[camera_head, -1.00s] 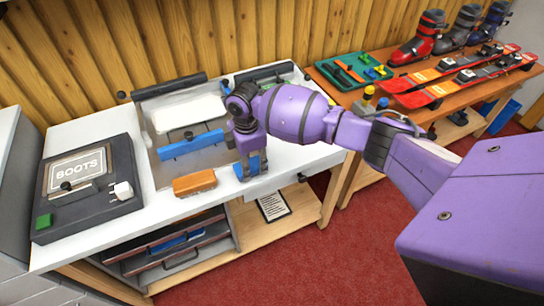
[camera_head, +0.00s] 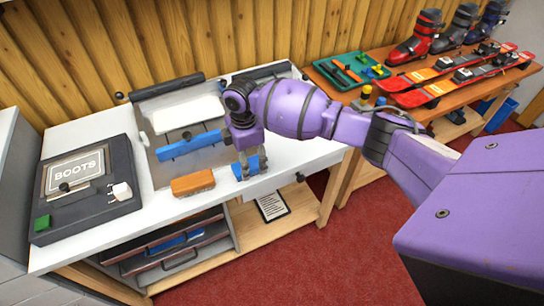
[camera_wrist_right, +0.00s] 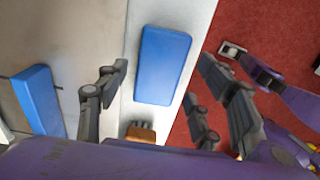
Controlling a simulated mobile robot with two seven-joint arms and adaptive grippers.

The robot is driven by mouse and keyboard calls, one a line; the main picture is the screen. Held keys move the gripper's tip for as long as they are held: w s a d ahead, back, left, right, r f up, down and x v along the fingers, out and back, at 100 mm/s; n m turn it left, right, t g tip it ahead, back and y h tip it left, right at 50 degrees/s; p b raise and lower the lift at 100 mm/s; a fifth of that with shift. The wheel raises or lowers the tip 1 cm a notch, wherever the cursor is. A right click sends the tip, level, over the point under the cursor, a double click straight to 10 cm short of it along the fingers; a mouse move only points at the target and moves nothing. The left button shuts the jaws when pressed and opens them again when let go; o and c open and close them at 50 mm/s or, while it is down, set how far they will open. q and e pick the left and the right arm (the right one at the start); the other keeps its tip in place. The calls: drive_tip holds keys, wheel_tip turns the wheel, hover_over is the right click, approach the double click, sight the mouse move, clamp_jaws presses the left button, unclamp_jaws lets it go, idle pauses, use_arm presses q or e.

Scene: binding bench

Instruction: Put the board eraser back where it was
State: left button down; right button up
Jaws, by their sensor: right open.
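A blue block (camera_wrist_right: 163,65), which looks like the board eraser, lies on the white bench top near its front edge. In the head view it shows partly behind my right fingers (camera_head: 239,172). My right gripper (camera_head: 250,163) points down over it, open. In the right wrist view the open fingers (camera_wrist_right: 166,95) stand on either side of the block, with gaps to it. I cannot tell the exact height of the fingertips. A brown brush-like block (camera_head: 193,183) lies left of the gripper; its end shows in the wrist view (camera_wrist_right: 140,133). My left gripper is out of view.
A metal plate (camera_head: 165,174) with a blue bar (camera_head: 190,145) and a white pad lies behind the brown block. A dark BOOTS box (camera_head: 115,205) stands at the left. A wooden table (camera_head: 365,92) with skis, boots and a green tray stands at the right.

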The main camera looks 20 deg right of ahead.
wheel_tip(320, 180, up, 11)
drive_tip(key=s+a+f+m+y, duration=0.1)
drive_tip(key=s+a+f+m, duration=0.2)
drive_tip(key=s+f, duration=0.65)
drive_tip(key=s+a+f+m+y, duration=0.1)
drive_tip(key=s+a+f+m, duration=0.2)
drive_tip(key=s+f, duration=0.65)
drive_tip(key=s+d+r+m+h, duration=0.1)
drive_tip(key=s+d+m, duration=0.3)
drive_tip(key=s, duration=0.4)
drive_tip(key=s+d+r+m+t+h, duration=0.15)
drive_tip(key=s+d+m, duration=0.3)
drive_tip(key=s, duration=0.45)
drive_tip(key=s+d+r+m, duration=0.2)
drive_tip(key=s+d+m, duration=0.2)
drive_tip(key=s, duration=0.4)
drive_tip(key=w+a+f+t, duration=0.3)
drive_tip(key=w+f+t, duration=0.3)
drive_tip(key=f, duration=0.5)
drive_tip(key=shift+w+a+f+t+y+p, duration=0.25)
drive_tip(key=shift+w+t+y+p, duration=0.1)
drive_tip(key=shift+w, duration=0.8)
drive_tip(key=shift+n, duration=0.25)
